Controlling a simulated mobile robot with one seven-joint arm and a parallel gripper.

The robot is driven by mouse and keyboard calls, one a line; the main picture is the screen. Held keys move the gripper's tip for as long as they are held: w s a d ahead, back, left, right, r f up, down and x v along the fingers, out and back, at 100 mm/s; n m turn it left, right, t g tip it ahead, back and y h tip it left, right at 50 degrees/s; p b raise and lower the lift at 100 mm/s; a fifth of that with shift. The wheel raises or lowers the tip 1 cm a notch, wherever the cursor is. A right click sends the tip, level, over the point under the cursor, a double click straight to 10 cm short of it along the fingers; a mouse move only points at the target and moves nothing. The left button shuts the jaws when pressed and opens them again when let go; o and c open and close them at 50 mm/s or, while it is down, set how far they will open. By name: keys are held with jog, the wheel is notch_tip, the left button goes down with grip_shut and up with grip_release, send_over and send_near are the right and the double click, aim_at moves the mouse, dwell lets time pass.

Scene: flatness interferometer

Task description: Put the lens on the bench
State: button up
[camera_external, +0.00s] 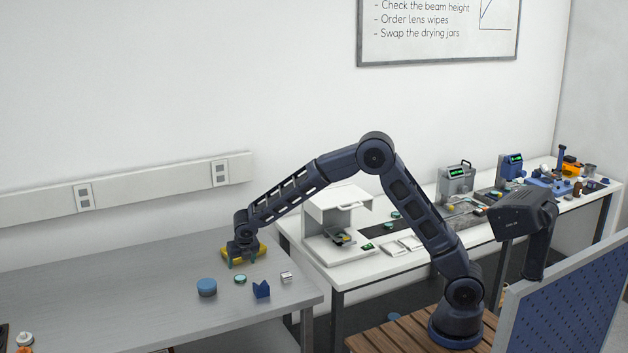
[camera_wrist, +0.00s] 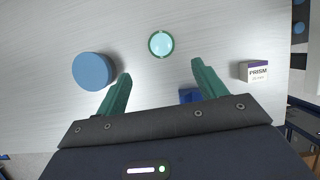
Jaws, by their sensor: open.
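A small round lens (camera_external: 240,279) with a green rim and pale teal face lies flat on the grey metal bench (camera_external: 130,290). In the wrist view the lens (camera_wrist: 161,44) lies just beyond my fingertips, roughly centred between them. My gripper (camera_external: 241,263) points down over the bench, behind the lens as seen from outside. In the wrist view my gripper (camera_wrist: 161,69) has its two green fingers spread, with nothing held between them. Similar green discs (camera_external: 394,214) also show on the white table to the right.
A blue round container (camera_external: 207,287), a blue notched block (camera_external: 261,289) and a small box marked PRISM (camera_wrist: 258,72) stand around the lens. A yellow object (camera_external: 262,250) is partly hidden by my gripper. The white table (camera_external: 350,275) carries instruments. The bench's left part is mostly clear.

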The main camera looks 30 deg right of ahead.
aim_at(240, 277)
jog(key=x, duration=0.9)
jog(key=shift+w+d+f, duration=0.15)
jog(key=shift+w+f, duration=0.05)
jog(key=shift+f, duration=0.05)
jog(key=shift+c, duration=0.2)
jog(key=c, duration=1.1)
jog(key=shift+r, duration=0.1)
